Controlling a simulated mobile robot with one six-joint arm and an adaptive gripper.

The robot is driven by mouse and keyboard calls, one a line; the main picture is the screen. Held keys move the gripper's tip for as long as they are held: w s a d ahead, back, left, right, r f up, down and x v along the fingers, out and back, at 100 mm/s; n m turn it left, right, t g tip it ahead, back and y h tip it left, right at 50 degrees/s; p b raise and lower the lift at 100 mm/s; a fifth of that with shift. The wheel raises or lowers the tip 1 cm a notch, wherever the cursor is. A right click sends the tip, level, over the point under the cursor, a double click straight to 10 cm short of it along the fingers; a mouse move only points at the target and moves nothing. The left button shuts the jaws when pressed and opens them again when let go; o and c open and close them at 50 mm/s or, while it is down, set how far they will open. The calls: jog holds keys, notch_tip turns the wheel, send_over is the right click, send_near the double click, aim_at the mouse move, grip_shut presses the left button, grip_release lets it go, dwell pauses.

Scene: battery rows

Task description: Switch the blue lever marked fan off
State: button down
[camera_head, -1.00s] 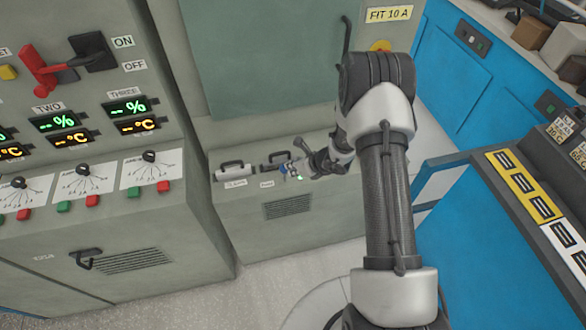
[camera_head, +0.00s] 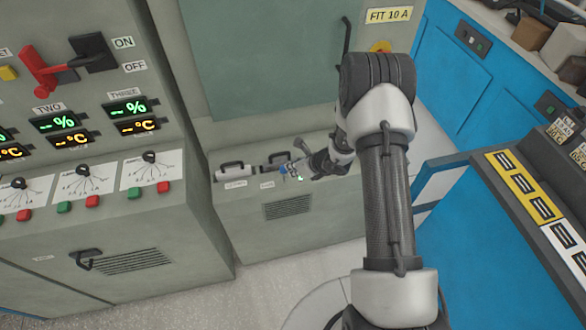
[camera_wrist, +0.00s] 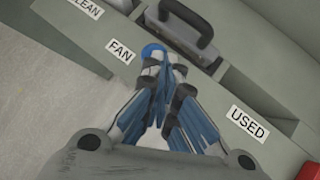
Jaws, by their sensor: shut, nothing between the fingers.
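The blue lever shows in the wrist view as a rounded blue knob (camera_wrist: 153,51), just beyond my fingertips and beside the FAN label (camera_wrist: 121,51). My gripper (camera_wrist: 168,72) is shut, with its fingertips close together and nothing between them. The tips are at or very near the knob; I cannot tell whether they touch. They partly cover the lever, and its shaft is hidden. In the head view my gripper (camera_head: 284,171) is at the front edge of the low grey cabinet (camera_head: 240,215), where the lever is too small to make out.
A dark-handled lid (camera_wrist: 190,30) lies just beyond the knob. A USED label (camera_wrist: 247,124) is to the right. The control panel with red lever (camera_head: 42,72) stands left, and a blue cabinet (camera_head: 490,230) stands right of my arm. Floor is open in front.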

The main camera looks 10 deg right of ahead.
jog(key=shift+r, duration=0.15)
jog(key=shift+r+p, duration=0.4)
jog(key=shift+r, duration=0.3)
